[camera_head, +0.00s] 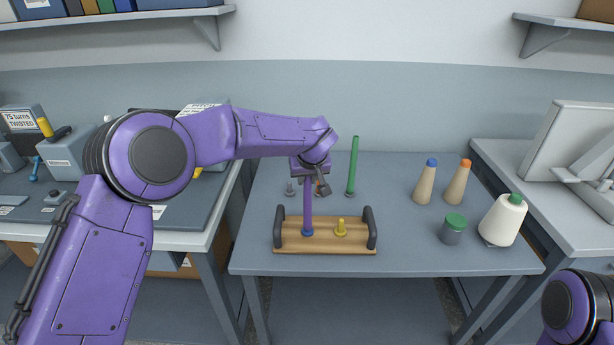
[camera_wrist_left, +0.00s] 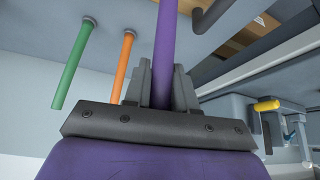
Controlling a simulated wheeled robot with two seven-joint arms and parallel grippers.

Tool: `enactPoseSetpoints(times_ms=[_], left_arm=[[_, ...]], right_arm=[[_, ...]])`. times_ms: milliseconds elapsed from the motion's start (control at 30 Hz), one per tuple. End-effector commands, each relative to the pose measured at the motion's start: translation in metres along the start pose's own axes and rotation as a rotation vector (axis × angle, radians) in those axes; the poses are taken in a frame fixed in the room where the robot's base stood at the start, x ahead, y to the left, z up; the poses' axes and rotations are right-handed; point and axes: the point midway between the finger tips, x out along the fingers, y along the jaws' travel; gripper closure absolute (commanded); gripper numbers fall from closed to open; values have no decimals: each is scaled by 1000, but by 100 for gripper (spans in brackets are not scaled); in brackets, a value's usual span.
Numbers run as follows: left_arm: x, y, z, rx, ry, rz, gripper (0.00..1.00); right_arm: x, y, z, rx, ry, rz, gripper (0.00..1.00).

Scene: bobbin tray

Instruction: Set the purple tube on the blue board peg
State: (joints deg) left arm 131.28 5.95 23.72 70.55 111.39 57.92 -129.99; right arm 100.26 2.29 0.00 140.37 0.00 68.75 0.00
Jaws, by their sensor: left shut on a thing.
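The purple tube (camera_head: 307,207) stands upright over the wooden board (camera_head: 324,247). Its lower end meets the blue peg (camera_head: 307,233) at the board's left side; only the blue base shows, and I cannot tell if the tube is fully down. My left gripper (camera_head: 309,182) is shut on the tube's upper part. The left wrist view shows the purple tube (camera_wrist_left: 168,40) between the fingers (camera_wrist_left: 161,82). The board's yellow peg (camera_head: 341,229) is bare. My right gripper is out of view; part of my right arm shows at bottom right.
The green tube (camera_head: 352,167) stands behind the board. The orange tube (camera_wrist_left: 124,65) is beside it, mostly hidden in the head view. Dark handles (camera_head: 370,228) flank the board.

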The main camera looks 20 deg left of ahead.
Motion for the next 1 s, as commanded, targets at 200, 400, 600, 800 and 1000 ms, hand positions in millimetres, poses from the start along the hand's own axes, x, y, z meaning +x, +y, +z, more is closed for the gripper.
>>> enactPoseSetpoints(times_ms=[200,400,600,800,1000], left_arm=[[2,0,1,-1,-1,0,100],[7,0,4,0,0,0,100],[11,0,6,0,-1,0,100],[12,0,7,-1,0,0,45],[12,0,7,0,0,0,45]], right_arm=[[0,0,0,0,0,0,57],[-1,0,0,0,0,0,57],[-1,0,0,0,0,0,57],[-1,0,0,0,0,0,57],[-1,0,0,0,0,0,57]])
